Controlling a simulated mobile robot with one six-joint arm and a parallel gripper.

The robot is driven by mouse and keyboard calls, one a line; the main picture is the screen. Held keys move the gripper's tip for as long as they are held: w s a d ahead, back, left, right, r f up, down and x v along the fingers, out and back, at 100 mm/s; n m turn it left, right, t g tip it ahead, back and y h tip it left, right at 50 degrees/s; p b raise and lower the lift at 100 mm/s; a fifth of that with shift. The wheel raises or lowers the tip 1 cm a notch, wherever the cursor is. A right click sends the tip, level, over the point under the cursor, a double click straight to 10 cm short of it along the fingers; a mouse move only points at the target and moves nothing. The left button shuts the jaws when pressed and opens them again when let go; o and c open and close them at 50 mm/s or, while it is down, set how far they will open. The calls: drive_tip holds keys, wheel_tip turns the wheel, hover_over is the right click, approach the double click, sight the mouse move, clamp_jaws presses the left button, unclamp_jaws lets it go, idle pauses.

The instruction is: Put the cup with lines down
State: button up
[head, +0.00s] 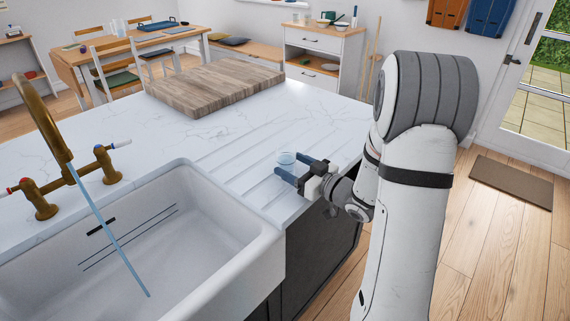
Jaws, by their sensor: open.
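A small pale blue-and-white cup (286,158) is on the grooved draining part of the white counter, near its right edge. It is too small here to make out any lines on it. My gripper (290,166) is open, with its two blue fingers pointing left toward the cup. The cup shows at the fingertips, partly behind them. I cannot tell whether the fingers touch it. It seems to rest on the counter, but its base is hidden by the fingers.
A white sink (170,245) is at the lower left, with water running from a brass tap (48,120). A thick wooden board (215,86) lies farther back on the counter (140,140). The grooved area left of the cup is clear.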

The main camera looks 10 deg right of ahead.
drive_tip(key=v, duration=0.9)
drive_tip(key=w+h, duration=0.1)
drive_tip(key=h, duration=0.1)
drive_tip(key=w+d+m+h, duration=0.1)
drive_tip(key=h, duration=0.2)
drive_tip(key=w+d+m+g+h, duration=0.1)
drive_tip(key=h, duration=0.1)
drive_tip(key=shift+w+d+h+b, duration=0.1)
drive_tip(key=shift+d+h+b, duration=0.1)
drive_tip(key=shift+h+b, duration=0.15)
drive_tip(key=s+a+m+g+h, duration=0.1)
drive_tip(key=s+a+g, duration=0.2)
drive_tip(key=s, duration=0.4)
drive_tip(key=s+a+r+m+g+h, duration=0.1)
drive_tip(key=s+a+m+g, duration=0.1)
drive_tip(key=s, duration=0.5)
drive_tip(key=s+a+m+g+h, duration=0.1)
drive_tip(key=s+a+m+g, duration=0.1)
drive_tip(key=s+a+g, duration=0.3)
drive_tip(key=s+g, duration=0.1)
drive_tip(key=s, duration=0.2)
drive_tip(key=shift+r, duration=0.35)
